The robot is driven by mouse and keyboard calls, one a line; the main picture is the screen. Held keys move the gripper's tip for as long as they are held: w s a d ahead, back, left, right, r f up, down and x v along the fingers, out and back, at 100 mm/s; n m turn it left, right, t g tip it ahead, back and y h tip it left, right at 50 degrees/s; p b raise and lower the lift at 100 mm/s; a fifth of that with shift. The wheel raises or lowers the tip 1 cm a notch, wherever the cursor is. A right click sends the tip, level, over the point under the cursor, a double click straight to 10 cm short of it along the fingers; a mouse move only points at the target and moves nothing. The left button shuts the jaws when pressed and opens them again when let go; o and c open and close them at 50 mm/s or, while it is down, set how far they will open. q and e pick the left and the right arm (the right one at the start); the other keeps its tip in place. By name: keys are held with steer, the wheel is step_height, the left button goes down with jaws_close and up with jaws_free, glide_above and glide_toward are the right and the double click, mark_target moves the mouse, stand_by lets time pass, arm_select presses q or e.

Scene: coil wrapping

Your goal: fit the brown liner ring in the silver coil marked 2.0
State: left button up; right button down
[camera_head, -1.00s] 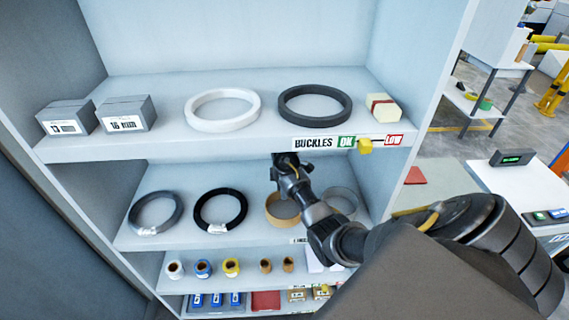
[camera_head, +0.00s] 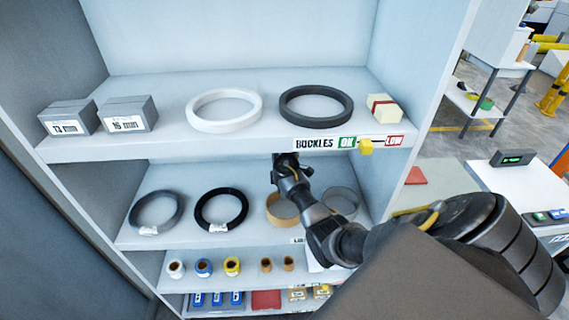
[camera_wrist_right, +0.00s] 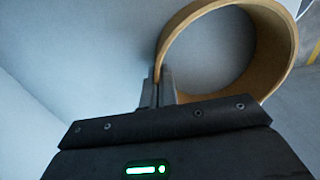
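The brown liner ring (camera_head: 271,212) stands on the middle shelf, partly hidden behind my right arm. In the right wrist view the brown ring (camera_wrist_right: 272,88) fills the upper right. My right gripper (camera_wrist_right: 159,86) has its fingers close together on either side of the ring's near-left wall, shut on it. In the head view its fingertips are hidden behind the hand. A silver-grey coil (camera_head: 137,214) with a white tag lies at the left of the same shelf. Its marking is too small to read. My left gripper is not in view.
A black coil (camera_head: 200,217) lies between the silver coil and the brown ring. The upper shelf (camera_head: 170,148) with white and dark rings is above. Small spools sit below.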

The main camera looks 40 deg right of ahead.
steer(key=shift+r, duration=0.1)
steer(key=shift+r+b, duration=0.4)
steer(key=shift+r, duration=0.05)
step_height(320, 180, up, 2)
steer(key=shift+w+b, duration=0.1)
steer(key=shift+b, duration=0.55)
steer(key=w+a+b, duration=0.2)
steer(key=w+a, duration=0.1)
steer(key=a, duration=0.1)
steer(key=w+a+b, duration=0.2)
steer(key=w+a, duration=0.1)
steer(key=a, duration=0.1)
steer(key=w+a+b, duration=0.3)
steer(key=w+a, duration=0.1)
steer(key=a, duration=0.1)
steer(key=shift+a+r, duration=0.1)
steer(key=shift+w+a+r, duration=0.1)
steer(key=shift+w+a, duration=0.25)
steer(key=shift+a, duration=0.25)
